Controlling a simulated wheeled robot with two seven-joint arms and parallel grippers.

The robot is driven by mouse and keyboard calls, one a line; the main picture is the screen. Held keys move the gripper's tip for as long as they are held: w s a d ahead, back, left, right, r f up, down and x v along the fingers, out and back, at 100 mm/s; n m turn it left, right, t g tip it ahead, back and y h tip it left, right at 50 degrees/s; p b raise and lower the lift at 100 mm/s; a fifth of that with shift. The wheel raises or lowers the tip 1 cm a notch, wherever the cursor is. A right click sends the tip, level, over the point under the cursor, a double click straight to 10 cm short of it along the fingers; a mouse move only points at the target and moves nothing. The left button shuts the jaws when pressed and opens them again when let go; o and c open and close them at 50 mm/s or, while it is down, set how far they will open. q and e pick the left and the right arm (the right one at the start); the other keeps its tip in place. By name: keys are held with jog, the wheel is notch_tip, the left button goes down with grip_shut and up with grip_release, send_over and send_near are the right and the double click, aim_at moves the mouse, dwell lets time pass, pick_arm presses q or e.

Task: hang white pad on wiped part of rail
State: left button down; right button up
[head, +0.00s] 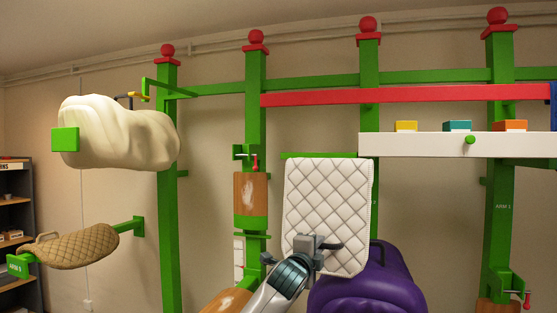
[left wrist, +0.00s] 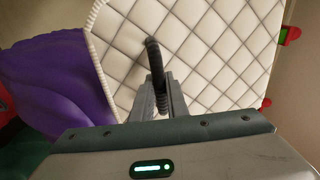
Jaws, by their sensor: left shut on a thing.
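The white quilted pad (head: 327,205) hangs upright and slightly tilted in the middle of the head view. My left gripper (head: 320,243) is in front of its lower part, shut on the pad's dark handle. The pad fills much of the left wrist view (left wrist: 190,45), and the dark handle (left wrist: 156,68) stands between my fingers there. A long red rail (head: 400,95) runs across the posts above the pad, with a green rail (head: 300,83) behind it. I cannot tell which part of a rail is wiped. My right gripper is not in view.
A purple saddle-like thing (head: 365,293) is close behind the pad's lower right. A white shelf board (head: 430,145) with yellow, teal and orange boxes is at the upper right. A cream padded form (head: 120,135) and a tan quilted pad (head: 70,245) sit on green arms at left.

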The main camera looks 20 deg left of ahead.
pick_arm(q)
jog(key=shift+n+y, duration=0.4)
jog(key=shift+y, duration=0.2)
jog(key=w+a+r+p, duration=0.1)
jog(key=a+r, duration=0.1)
jog(key=r, duration=0.4)
jog(key=w+a+r+p, duration=0.1)
jog(key=a+r, duration=0.1)
jog(key=r, duration=0.5)
jog(key=w+a+r+p, duration=0.1)
jog(key=a+r, duration=0.2)
jog(key=r, duration=0.4)
jog(key=shift+w+r, duration=0.1)
jog(key=s+a+r+p, duration=0.1)
jog(key=a+r, duration=0.2)
jog(key=r, duration=0.4)
jog(key=a+r+p, duration=0.1)
jog(key=a+r, duration=0.2)
jog(key=r, duration=0.5)
jog(key=shift+s+r+y, duration=0.2)
jog(key=shift+s+y, duration=0.2)
